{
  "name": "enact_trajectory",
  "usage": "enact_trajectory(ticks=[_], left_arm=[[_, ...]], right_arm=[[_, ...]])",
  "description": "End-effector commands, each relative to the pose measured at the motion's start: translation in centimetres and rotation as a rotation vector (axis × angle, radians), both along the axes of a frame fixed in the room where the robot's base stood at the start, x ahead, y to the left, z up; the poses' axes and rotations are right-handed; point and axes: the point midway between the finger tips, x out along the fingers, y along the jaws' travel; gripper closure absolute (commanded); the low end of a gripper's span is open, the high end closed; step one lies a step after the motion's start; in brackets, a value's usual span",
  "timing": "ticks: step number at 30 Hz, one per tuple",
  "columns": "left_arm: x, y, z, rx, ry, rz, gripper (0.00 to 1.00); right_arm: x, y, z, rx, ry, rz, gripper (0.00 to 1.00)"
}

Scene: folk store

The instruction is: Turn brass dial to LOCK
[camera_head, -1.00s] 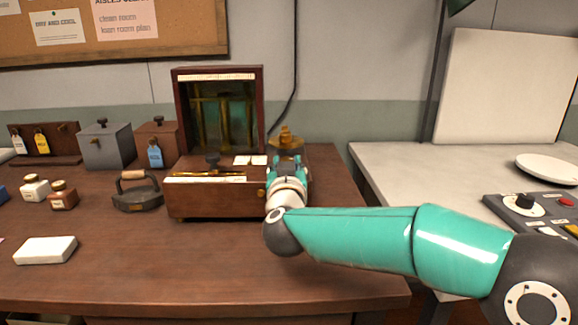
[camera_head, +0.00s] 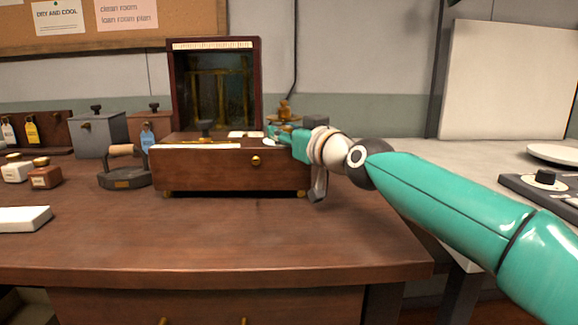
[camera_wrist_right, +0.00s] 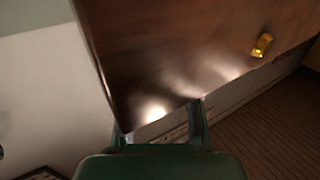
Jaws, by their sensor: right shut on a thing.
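A wooden box (camera_head: 225,178) stands on the desk with a tall glass-fronted case (camera_head: 217,85) behind it. A small round brass knob (camera_head: 256,161) sits on its front face; I see no LOCK marking and cannot tell if this is the dial. My right gripper (camera_head: 279,132) is at the box's top right corner, to the right of and above this knob and apart from it. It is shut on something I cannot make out. The wrist view shows its fingers (camera_wrist_right: 160,131) near a pale strip, and a brass piece (camera_wrist_right: 262,45) farther off on brown wood. My left gripper is out of view.
A brass piece (camera_head: 284,110) stands just behind my right gripper. A dark iron (camera_head: 124,179), jars (camera_head: 45,177) and a grey box (camera_head: 98,135) are to the left. A pale table with a control panel (camera_head: 545,188) is on the right.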

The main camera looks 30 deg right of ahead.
Motion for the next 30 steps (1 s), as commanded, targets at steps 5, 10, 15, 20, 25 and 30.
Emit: enact_trajectory(ticks=[5, 10, 15, 20, 25, 30], left_arm=[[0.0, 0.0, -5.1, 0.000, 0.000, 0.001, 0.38], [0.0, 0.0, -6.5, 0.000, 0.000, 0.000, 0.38], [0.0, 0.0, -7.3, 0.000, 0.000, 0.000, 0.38], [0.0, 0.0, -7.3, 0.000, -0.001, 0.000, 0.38], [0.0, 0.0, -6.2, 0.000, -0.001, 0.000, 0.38], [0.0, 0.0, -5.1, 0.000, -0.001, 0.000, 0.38]], right_arm=[[-0.2, -0.5, -1.1, -0.009, 0.003, 0.059, 1.00], [-0.3, -0.7, -0.9, -0.008, 0.011, 0.125, 1.00], [-0.3, -0.7, -0.7, -0.009, 0.010, 0.208, 1.00], [-0.3, -0.8, -0.5, -0.012, 0.008, 0.302, 1.00], [-0.3, -0.7, -0.2, -0.013, 0.009, 0.420, 1.00], [-0.3, -0.6, -0.2, -0.015, 0.009, 0.505, 1.00]])
